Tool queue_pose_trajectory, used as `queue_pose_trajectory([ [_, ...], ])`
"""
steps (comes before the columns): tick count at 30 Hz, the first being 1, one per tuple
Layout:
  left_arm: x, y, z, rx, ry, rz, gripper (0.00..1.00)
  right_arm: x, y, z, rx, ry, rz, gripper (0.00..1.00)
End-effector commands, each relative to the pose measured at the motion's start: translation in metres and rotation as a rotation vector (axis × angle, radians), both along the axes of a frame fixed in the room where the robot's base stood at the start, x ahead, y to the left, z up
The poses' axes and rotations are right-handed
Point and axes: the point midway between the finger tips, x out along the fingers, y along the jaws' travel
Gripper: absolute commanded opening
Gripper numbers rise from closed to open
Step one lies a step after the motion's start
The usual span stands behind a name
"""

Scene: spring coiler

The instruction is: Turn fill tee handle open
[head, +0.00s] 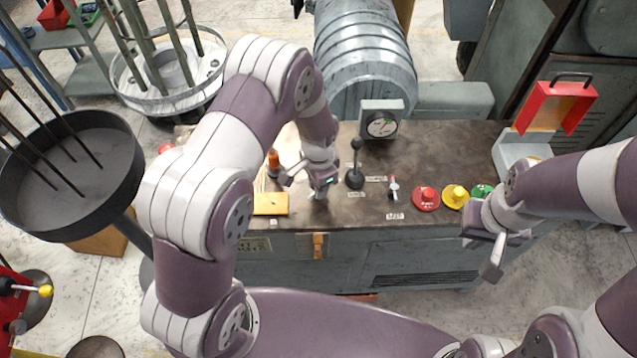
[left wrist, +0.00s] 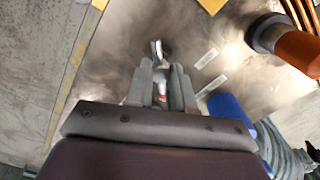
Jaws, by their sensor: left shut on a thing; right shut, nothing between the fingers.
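My left gripper (head: 319,190) is low over the dark bench top, between the orange-handled part and the black lever. In the left wrist view its two grey fingers (left wrist: 166,80) are closed around a small metal piece with a spot of red, which I take to be the fill tee handle (left wrist: 157,50). A bright metal end shows just beyond the fingertips; the fingers hide most of the rest. In the head view the gripper hides the handle, and I cannot tell its angle. My right gripper (head: 490,256) is shut and empty in front of the bench's right end.
The orange-handled part (head: 273,163) stands just left of my left gripper, with a yellow plate (head: 271,204) in front. The black lever (head: 355,165) is close on the right. A gauge (head: 381,125), red button (head: 426,198) and yellow button (head: 455,196) are farther right.

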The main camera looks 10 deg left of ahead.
Motion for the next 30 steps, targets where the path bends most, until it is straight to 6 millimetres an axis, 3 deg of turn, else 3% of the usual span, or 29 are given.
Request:
queue_pose_trajectory([
  [17,0.0024,-0.0003,0.0018,-0.001,-0.006,-0.028,0.0,0.0,0.0,0.0007,0.0,0.0,0.0,0.0],
  [18,0.0023,-0.0003,0.0018,-0.001,-0.006,-0.027,0.35,0.0,0.0,0.0007,0.0,0.0,0.0,0.0],
  [19,0.0022,-0.0003,0.0017,-0.001,-0.006,-0.027,0.45,0.0,0.0,0.0007,0.0,0.0,0.0,0.0],
  [30,0.0013,-0.0002,0.0074,-0.001,-0.004,-0.026,0.48,0.0,0.0,-0.0004,0.0,0.0,0.0,0.0],
])
